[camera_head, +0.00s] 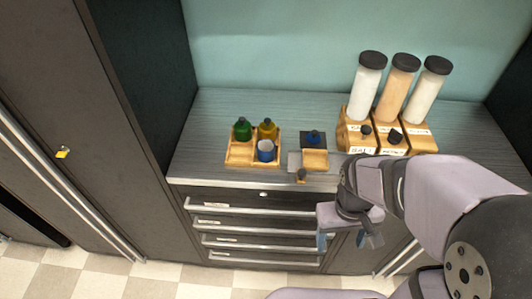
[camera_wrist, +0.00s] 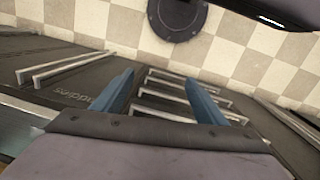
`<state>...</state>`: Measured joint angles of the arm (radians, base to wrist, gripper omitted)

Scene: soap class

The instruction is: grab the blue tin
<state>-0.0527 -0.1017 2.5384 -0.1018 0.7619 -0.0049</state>
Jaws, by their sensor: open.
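A blue tin (camera_head: 266,151) with a pale top stands in the front right compartment of a wooden tray (camera_head: 238,161) on the counter. A smaller blue item (camera_head: 314,137) sits on a dark square to the right of the tray. My gripper (camera_head: 347,240) is open and empty, in front of the drawers and below the counter top, to the right of the tin. Its blue fingers also show in the wrist view (camera_wrist: 158,82), with no tin between them.
Three tall dispensers (camera_head: 400,85) with black lids stand in wooden stands at the back right. A small wooden box (camera_head: 314,159) and a dark knob-like item (camera_head: 301,175) are near the counter's front edge. Drawer handles (camera_head: 250,208) project below. The counter's left part is clear.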

